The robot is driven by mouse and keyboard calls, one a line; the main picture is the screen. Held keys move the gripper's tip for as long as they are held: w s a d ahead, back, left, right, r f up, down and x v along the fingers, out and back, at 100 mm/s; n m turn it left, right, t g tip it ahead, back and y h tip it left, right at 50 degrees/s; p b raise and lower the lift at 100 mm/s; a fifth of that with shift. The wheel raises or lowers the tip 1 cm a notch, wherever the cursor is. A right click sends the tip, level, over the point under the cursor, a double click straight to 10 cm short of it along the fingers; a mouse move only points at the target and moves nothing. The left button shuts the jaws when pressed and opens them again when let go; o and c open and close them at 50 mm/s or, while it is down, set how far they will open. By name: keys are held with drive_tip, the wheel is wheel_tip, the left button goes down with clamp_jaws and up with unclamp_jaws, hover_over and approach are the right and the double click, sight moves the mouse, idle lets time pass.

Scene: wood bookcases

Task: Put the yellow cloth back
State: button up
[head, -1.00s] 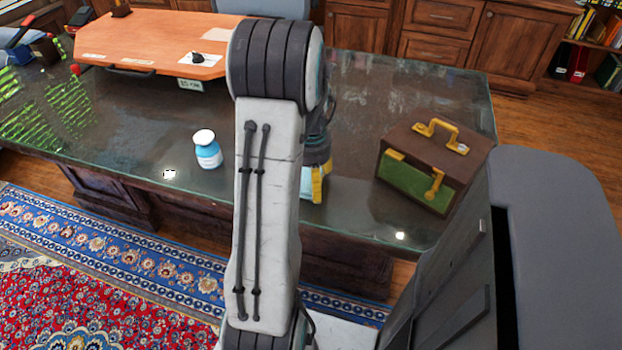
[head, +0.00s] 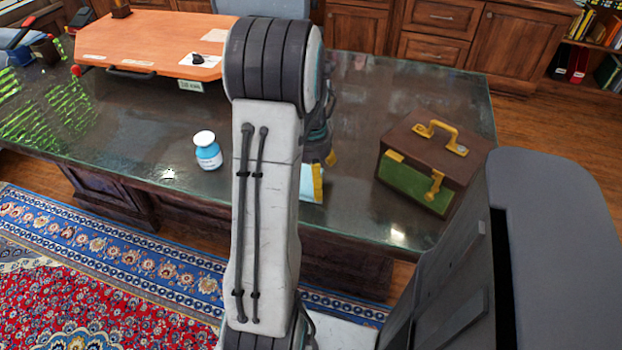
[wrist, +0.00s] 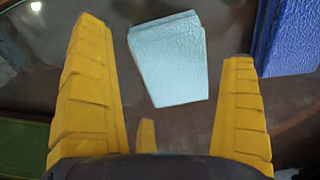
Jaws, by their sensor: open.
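I can make out no yellow cloth in either view. A pale blue, folded cloth-like piece (wrist: 170,62) lies on the glass desktop in the wrist view. It also shows in the head view (head: 308,186), partly hidden by my arm. My gripper (wrist: 166,42) has yellow ribbed fingers, set wide apart on either side of the pale blue piece. Neither finger appears to touch it. In the head view my gripper (head: 323,172) is low over the front part of the desk, mostly behind my arm.
A brown and green case (head: 425,165) with yellow handle stands right on the desk (head: 400,90). A blue-white bottle (head: 208,152) stands left of my arm. An orange board (head: 150,45) lies at the back. A dark blue object (wrist: 288,38) is right in the wrist view.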

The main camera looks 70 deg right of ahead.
sight(311, 181)
wheel_tip(311, 181, up, 10)
drive_tip(key=p, duration=0.1)
drive_tip(key=shift+r+p, duration=0.15)
drive_tip(key=shift+p, duration=0.25)
drive_tip(key=shift+a, duration=0.1)
drive_tip(key=w+a+r+n+t, duration=0.1)
drive_tip(key=w+a+r+n, duration=0.1)
drive_tip(key=w+a+n, duration=0.4)
drive_tip(key=w+a+r+n, duration=0.2)
drive_tip(key=w+a, duration=0.7)
drive_tip(key=a, duration=0.1)
drive_tip(key=s+a+n+t, duration=0.1)
drive_tip(key=a+n, duration=0.4)
drive_tip(key=a, duration=0.5)
drive_tip(key=s+a+f+n, duration=0.1)
drive_tip(key=a+n, duration=0.4)
drive_tip(key=a, duration=0.6)
drive_tip(key=shift+s+a+f+t, duration=0.25)
drive_tip(key=shift+a+f+t, duration=0.05)
drive_tip(key=shift+t, duration=0.1)
